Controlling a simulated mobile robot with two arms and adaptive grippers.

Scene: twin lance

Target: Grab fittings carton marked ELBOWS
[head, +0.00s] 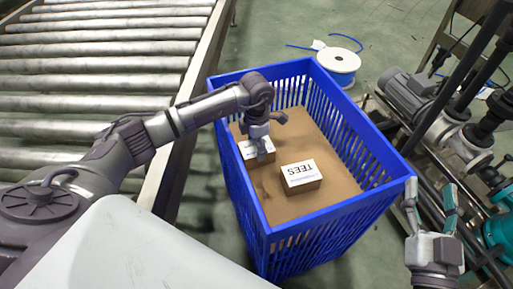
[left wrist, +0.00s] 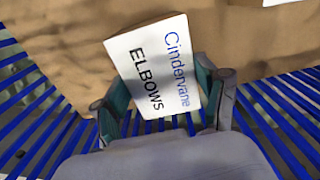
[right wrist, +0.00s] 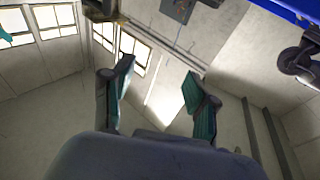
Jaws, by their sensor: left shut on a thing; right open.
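The carton marked ELBOWS (left wrist: 150,65) has a white top with the words Cindervane and ELBOWS, seen in the left wrist view. In the head view it (head: 247,150) is in the blue crate, partly hidden by my left gripper (head: 262,153). In the left wrist view the left gripper's fingers (left wrist: 165,108) are shut on the two sides of this carton. A second carton marked TEES (head: 301,175) sits apart from it on the brown crate floor. My right gripper (head: 430,203) is open and empty, outside the crate at the right.
The blue crate (head: 323,219) has tall slatted walls around both cartons. A roller conveyor (head: 95,70) runs along the left. A white spool with blue line (head: 338,62) lies on the floor behind. Pumps and pipes (head: 420,95) stand close at the right.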

